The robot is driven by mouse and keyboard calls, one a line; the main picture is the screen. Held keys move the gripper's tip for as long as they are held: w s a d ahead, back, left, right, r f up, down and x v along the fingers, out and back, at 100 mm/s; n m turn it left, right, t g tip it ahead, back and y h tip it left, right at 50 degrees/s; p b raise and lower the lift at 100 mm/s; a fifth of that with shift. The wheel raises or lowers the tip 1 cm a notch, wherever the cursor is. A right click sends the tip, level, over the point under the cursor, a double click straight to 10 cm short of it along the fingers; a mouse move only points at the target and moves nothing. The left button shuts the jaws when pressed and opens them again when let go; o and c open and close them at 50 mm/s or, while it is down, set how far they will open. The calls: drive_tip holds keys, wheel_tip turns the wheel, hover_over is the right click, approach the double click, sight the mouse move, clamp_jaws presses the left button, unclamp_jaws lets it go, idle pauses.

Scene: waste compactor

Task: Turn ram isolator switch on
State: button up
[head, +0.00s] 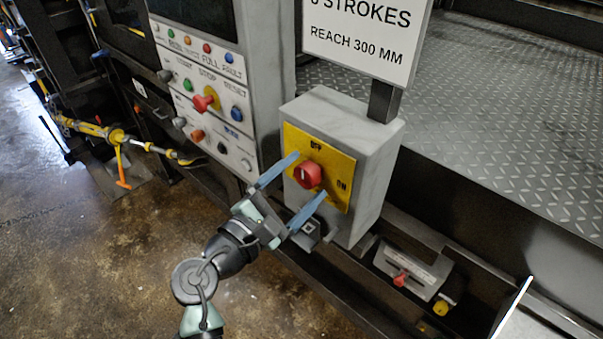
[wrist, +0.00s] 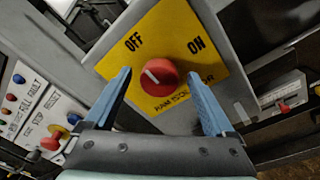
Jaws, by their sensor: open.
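The ram isolator switch is a red rotary knob (head: 308,174) on a yellow plate (head: 331,197) marked OFF and ON, on the front of a grey box (head: 370,190). In the wrist view the red knob (wrist: 159,77) shows a white pointer line aimed up-left, toward the OFF lettering. ON is at the upper right of the plate (wrist: 165,30) there. My gripper (head: 308,176) is open, its blue fingers on either side of the knob. In the wrist view the fingers stand apart from the knob with gaps; whether their tips reach its depth is unclear.
A control panel (head: 213,125) with coloured buttons and a red knob is left of the box. A white sign (head: 365,40) stands above it. A small grey unit (head: 412,268) with a red knob sits lower right. Open floor (head: 100,250) lies at the left.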

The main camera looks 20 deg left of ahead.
drive_tip(key=shift+w, duration=0.15)
drive_tip(key=c, duration=1.4)
